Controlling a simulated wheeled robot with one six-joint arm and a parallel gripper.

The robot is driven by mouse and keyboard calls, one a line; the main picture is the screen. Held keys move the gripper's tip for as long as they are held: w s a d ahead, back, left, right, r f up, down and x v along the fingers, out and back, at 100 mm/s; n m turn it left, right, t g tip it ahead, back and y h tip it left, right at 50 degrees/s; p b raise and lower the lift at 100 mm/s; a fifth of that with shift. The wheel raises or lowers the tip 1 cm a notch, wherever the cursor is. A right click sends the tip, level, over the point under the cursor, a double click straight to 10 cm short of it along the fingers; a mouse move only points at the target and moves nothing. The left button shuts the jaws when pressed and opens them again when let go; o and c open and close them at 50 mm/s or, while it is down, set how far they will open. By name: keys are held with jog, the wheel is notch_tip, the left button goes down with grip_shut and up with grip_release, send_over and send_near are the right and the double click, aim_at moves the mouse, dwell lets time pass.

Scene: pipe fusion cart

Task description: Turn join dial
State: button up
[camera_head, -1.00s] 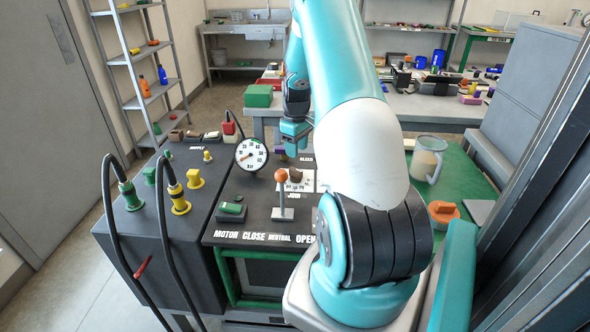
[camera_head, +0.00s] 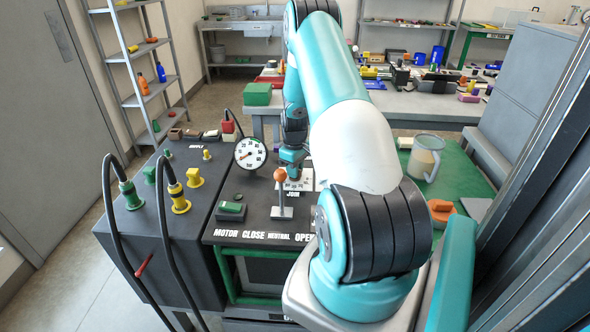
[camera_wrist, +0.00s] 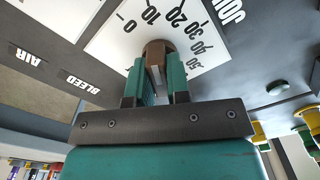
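The join dial is a brown knob (camera_wrist: 158,52) on a white scale plate (camera_wrist: 112,42) marked from 0 to 50, with the word JOIN beside it. In the wrist view, my gripper (camera_wrist: 158,72) has its two teal fingers on either side of the knob. I see no clear gap between fingers and knob, but cannot tell whether they press on it. In the head view, my gripper (camera_head: 291,170) is down at the JOIN plate (camera_head: 294,186), behind the orange-topped lever, and hides the knob.
The orange-knobbed lever (camera_head: 281,190) stands just in front of my gripper. A round gauge (camera_head: 251,153) stands to its left. A green switch (camera_head: 232,208) and black hoses with green and yellow fittings (camera_head: 179,200) are further left. A clear jug (camera_head: 424,160) stands on the right.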

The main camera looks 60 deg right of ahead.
grip_shut()
jog(key=m+b, duration=0.1)
jog(key=m, duration=0.2)
jog(key=shift+d+m, duration=0.1)
jog(key=shift+m, duration=0.3)
jog(key=m, duration=0.5)
jog(key=shift+r+b, duration=0.1)
jog(key=shift+b, duration=0.2)
jog(key=o, duration=0.7)
grip_release()
